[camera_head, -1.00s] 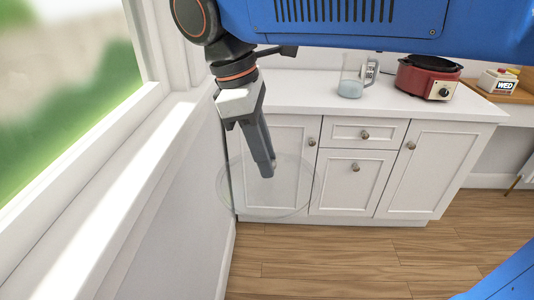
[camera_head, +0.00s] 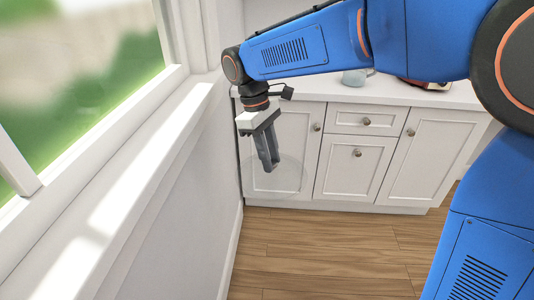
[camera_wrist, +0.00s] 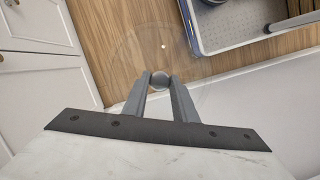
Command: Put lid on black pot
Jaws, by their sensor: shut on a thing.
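The clear glass lid (camera_head: 292,180) hangs below my gripper (camera_head: 270,167), well in front of the cabinet doors. In the wrist view, my gripper (camera_wrist: 159,82) is shut on the lid's round grey knob (camera_wrist: 159,77). The transparent disc (camera_wrist: 135,52) spreads around and beyond the fingertips. On the counter, a small part of a red cooker (camera_head: 432,85) shows beneath my arm. Most of it is hidden, and I cannot make out a black pot now. The lid is apart from the cooker.
A white counter (camera_head: 315,88) tops white cabinets (camera_head: 352,177). A glass jug (camera_head: 355,77) stands there, partly hidden by my arm. The window wall (camera_head: 170,200) is close on the left. The wooden floor (camera_head: 320,250) is clear in front of the cabinets.

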